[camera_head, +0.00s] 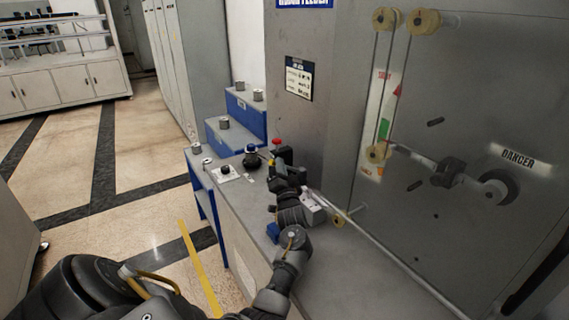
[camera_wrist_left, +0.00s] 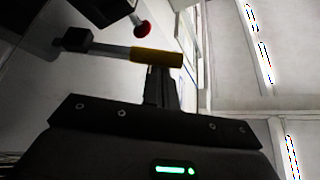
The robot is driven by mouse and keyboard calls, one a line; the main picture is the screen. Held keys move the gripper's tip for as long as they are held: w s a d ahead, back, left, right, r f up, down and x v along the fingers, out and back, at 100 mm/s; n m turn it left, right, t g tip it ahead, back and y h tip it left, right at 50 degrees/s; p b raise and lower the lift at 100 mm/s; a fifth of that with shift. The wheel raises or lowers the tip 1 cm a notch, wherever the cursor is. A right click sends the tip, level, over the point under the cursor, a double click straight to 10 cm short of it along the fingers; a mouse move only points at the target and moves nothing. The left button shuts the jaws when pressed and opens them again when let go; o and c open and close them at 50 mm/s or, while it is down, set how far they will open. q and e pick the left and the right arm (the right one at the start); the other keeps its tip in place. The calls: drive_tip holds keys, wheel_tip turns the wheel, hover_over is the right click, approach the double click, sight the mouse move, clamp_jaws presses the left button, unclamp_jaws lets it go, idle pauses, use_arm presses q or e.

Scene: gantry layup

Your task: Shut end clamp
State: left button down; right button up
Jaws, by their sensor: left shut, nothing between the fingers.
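The end clamp (camera_head: 284,154) is a dark block with a red knob on the bench, close to the grey machine wall. Its lever has a yellow grip (camera_wrist_left: 157,57) on a grey bar in the left wrist view. The red knob (camera_wrist_left: 145,28) shows just above the bar there. My left gripper (camera_wrist_left: 162,88) is shut and empty, with its fingertips right beside the yellow grip; I cannot tell if they touch it. In the head view my left gripper (camera_head: 280,172) reaches the clamp from the front and hides part of it. My right gripper is in neither view.
A blue stepped rack (camera_head: 246,112) holding metal spools stands behind the clamp. A white panel with a black knob (camera_head: 225,171) lies to the left. A long rod (camera_head: 385,248) runs along the machine wall at right. The machine has rollers (camera_head: 424,21) and a danger label.

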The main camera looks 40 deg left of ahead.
use_arm(q)
drive_tip(key=shift+s+a+f, duration=0.15)
drive_tip(key=shift+s+f, duration=0.25)
drive_tip(key=shift+f, duration=0.2)
